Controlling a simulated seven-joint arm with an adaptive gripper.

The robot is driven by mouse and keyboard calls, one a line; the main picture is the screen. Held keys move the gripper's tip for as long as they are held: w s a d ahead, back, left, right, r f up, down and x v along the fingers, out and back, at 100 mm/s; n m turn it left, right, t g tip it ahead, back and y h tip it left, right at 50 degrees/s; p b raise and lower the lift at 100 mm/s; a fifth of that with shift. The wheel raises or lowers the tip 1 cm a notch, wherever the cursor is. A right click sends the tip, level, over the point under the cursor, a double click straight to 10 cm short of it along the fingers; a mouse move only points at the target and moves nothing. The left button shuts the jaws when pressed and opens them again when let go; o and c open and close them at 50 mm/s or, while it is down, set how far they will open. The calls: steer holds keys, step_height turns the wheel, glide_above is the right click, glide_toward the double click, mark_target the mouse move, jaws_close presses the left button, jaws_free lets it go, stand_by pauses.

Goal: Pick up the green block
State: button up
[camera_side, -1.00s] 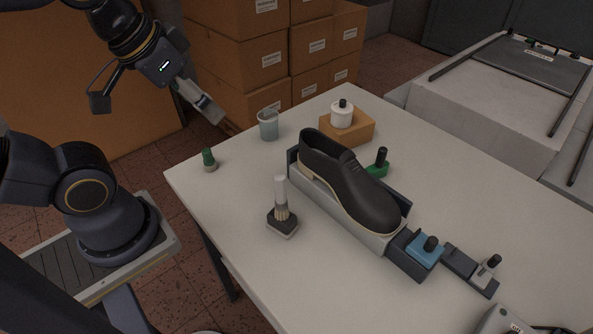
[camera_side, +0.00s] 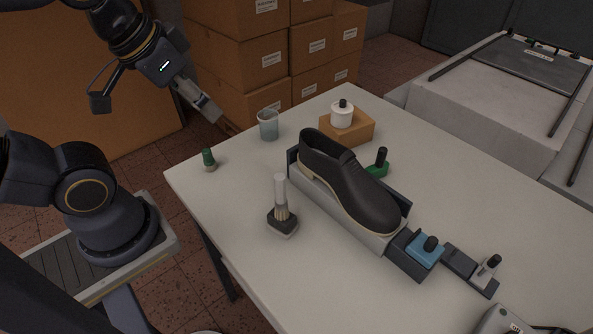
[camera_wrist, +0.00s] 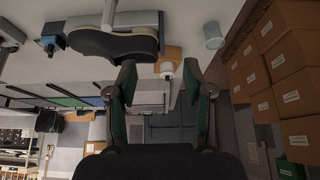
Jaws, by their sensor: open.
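The green block (camera_side: 377,171) has an upright black knob and sits on the table just behind the black shoe (camera_side: 347,180). The shoe and its grey holder partly hide it. In the wrist view I cannot make out the green block; the shoe (camera_wrist: 115,46) shows there at the top. My gripper (camera_side: 214,116) is raised at the upper left, beyond the table's left corner and well away from the block. In the wrist view its two fingers (camera_wrist: 160,78) are apart with nothing between them.
A white knobbed pot (camera_side: 341,115) stands on an orange-brown block (camera_side: 359,132). A cup (camera_side: 268,125), a green-topped piece (camera_side: 208,159) and a brush (camera_side: 281,212) stand left of the shoe. A blue block (camera_side: 424,251) sits at its right end. Cartons (camera_side: 235,65) stand behind.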

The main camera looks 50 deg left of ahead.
steer(key=w+r+m+t+y, duration=0.15)
steer(key=w+r+m, duration=0.65)
steer(key=m, duration=0.8)
steer(key=m+g, duration=0.3)
steer(key=m, duration=1.5)
glide_above(382, 150)
steer(key=s+d, duration=0.1)
steer(key=s, duration=0.5)
step_height(382, 150, down, 16)
steer(key=r, duration=0.1)
steer(key=shift+h, duration=0.45)
steer(key=x, duration=1)
steer(key=shift+w+d+f, duration=0.1)
steer(key=shift+w+f, duration=0.1)
steer(key=shift+w, duration=0.15)
steer(key=shift+x, duration=3.05)
steer(key=shift+w+r, duration=0.1)
jaws_close()
